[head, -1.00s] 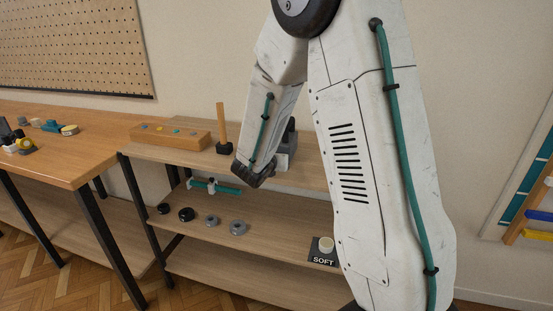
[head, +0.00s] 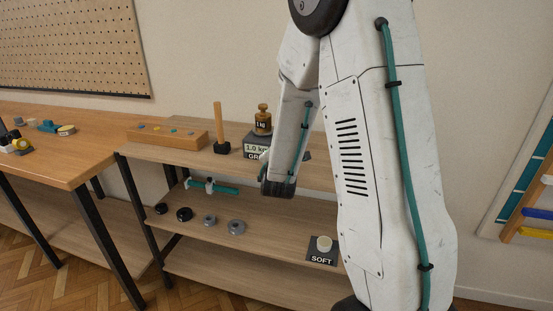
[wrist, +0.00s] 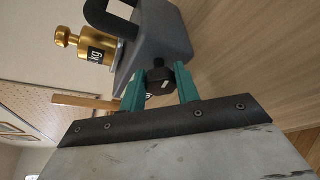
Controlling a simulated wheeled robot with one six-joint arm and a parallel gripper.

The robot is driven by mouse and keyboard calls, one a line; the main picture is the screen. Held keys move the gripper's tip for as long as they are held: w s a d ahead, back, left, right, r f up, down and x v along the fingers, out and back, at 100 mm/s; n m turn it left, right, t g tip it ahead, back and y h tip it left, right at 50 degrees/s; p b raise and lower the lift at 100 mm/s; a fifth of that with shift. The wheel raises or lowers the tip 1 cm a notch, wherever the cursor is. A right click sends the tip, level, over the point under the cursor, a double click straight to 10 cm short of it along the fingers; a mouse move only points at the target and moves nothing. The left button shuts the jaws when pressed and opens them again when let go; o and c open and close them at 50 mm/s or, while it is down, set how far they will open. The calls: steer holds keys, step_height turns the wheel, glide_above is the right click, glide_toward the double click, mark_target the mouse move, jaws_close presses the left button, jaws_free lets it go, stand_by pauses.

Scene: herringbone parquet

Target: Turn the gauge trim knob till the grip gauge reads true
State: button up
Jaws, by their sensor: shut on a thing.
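The grip gauge (head: 256,139) is a dark grey box on the top shelf. Its light display appears to read 1.0 kg, and the lettering under it is partly hidden by my arm. A brass weight marked 1 KG (head: 263,121) stands on it; the weight also shows in the wrist view (wrist: 88,46). In the wrist view the dark trim knob (wrist: 157,84), with a pale mark, sticks out of the gauge's grey body (wrist: 160,38). My gripper (wrist: 160,76) has its teal fingers on either side of the knob, shut on it. In the head view my arm hides the knob.
A wooden-handled upright tool (head: 219,125) and a wooden block with coloured dots (head: 166,134) stand left of the gauge. The lower shelf holds a teal caliper-like tool (head: 212,187), several round pieces and a plate marked SOFT (head: 322,257).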

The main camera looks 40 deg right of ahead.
steer(key=shift+f+m+t, duration=0.1)
steer(key=shift+m+t, duration=0.4)
steer(key=shift+m, duration=0.3)
steer(key=o, duration=1)
steer(key=shift+c, duration=0.2)
